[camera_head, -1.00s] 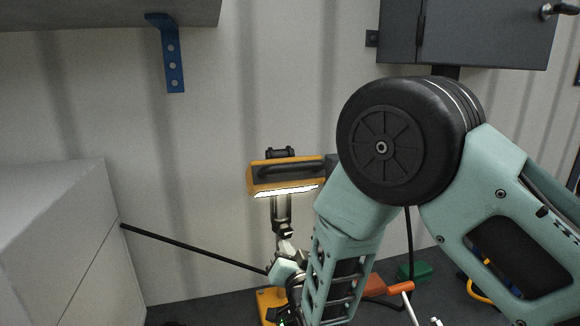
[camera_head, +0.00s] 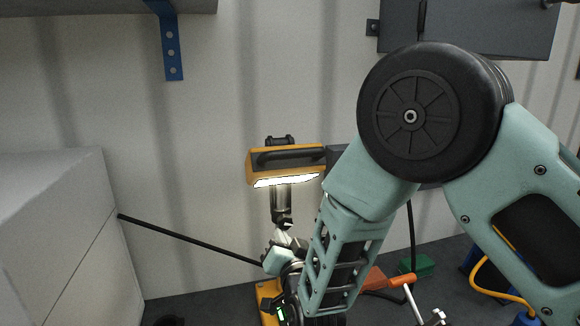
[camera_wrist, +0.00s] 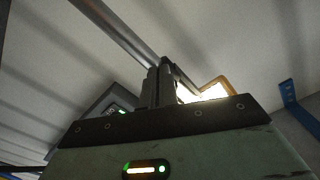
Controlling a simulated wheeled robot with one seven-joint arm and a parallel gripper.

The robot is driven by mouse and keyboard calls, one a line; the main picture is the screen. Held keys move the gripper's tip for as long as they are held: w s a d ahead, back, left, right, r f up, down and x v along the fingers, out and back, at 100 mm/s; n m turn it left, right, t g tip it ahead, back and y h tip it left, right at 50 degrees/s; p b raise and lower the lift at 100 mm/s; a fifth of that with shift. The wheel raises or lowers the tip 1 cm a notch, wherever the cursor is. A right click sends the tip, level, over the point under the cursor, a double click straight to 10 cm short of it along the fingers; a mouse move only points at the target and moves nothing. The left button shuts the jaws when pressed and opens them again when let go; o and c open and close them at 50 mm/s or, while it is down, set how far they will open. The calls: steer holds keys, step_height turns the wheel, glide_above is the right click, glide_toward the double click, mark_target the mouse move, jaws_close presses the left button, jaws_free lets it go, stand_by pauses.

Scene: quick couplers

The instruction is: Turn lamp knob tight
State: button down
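The work lamp (camera_head: 262,170) has an orange and black head with a lit white strip and stands against the wall. Its glow and orange edge also show in the wrist view (camera_wrist: 221,84). Its dark post (camera_head: 281,200) runs down from the head to a black joint, where the knob (camera_head: 283,222) is small and mostly covered. My gripper (camera_head: 282,236) is at this joint, just below the lamp head. In the wrist view its two dark fingers (camera_wrist: 158,86) are close together against the post. They look shut on the knob, though the contact itself is hidden.
A thin black rod (camera_head: 185,239) runs from the white box (camera_head: 60,220) at left towards my gripper. An orange-handled tool (camera_head: 388,279), a green block (camera_head: 418,266) and a yellow hose lie at right on the dark bench. A grey cabinet (camera_head: 470,28) hangs above.

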steer(key=shift+r, duration=0.2)
steer(key=shift+a+f+b, duration=0.15)
steer(key=shift+b, duration=0.25)
steer(key=b+v, duration=0.2)
steer(key=v, duration=0.4)
steer(key=shift+a+f+b, duration=0.2)
steer(key=shift+f+b, duration=0.05)
steer(key=shift+b, duration=0.15)
steer(key=shift+s, duration=0.1)
